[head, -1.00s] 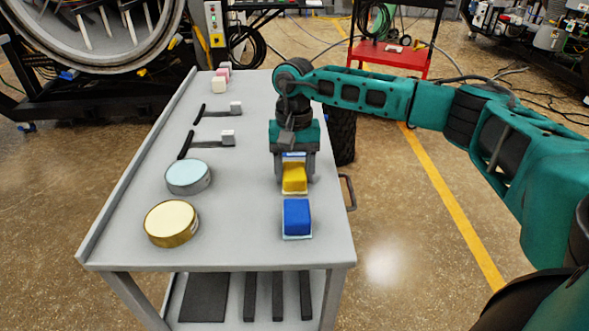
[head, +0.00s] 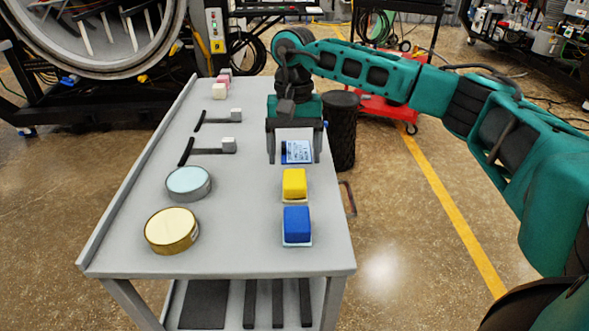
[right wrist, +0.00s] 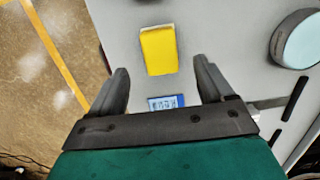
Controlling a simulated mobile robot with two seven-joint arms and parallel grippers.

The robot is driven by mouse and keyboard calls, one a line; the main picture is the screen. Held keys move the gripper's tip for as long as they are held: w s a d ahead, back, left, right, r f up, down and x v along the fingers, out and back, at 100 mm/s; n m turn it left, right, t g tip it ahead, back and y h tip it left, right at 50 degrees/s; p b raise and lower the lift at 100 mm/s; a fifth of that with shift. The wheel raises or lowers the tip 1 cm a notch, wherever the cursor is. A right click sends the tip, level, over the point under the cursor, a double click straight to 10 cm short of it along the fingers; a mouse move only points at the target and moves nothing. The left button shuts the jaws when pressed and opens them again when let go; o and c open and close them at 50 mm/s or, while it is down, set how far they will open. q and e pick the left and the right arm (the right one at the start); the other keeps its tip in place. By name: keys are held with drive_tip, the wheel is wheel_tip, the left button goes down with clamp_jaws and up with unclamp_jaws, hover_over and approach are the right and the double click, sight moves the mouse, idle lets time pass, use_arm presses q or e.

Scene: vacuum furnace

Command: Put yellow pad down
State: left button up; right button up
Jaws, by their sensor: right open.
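The yellow pad (head: 294,184) lies on the grey cart top, just behind the blue pad (head: 297,224). In the right wrist view the yellow pad (right wrist: 159,49) lies ahead of the fingertips, apart from them. My right gripper (head: 293,160) is open and empty, above the cart behind the yellow pad. A small blue and white card or device with a display (head: 297,151) lies between its fingers in the picture; it also shows in the right wrist view (right wrist: 166,102). My left gripper is not in view.
The cart top (head: 240,240) also bears a gold-rimmed round tin (head: 171,229), a pale blue round tin (head: 188,182), two black-handled tools (head: 212,150) and small pink and white blocks (head: 219,90) at the back. A black bin (head: 342,130) stands right of the cart.

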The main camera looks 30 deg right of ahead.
sight(294, 173)
drive_tip(key=r, duration=0.5)
drive_tip(key=shift+w+d+r, duration=0.2)
drive_tip(key=shift+w+r, duration=0.1)
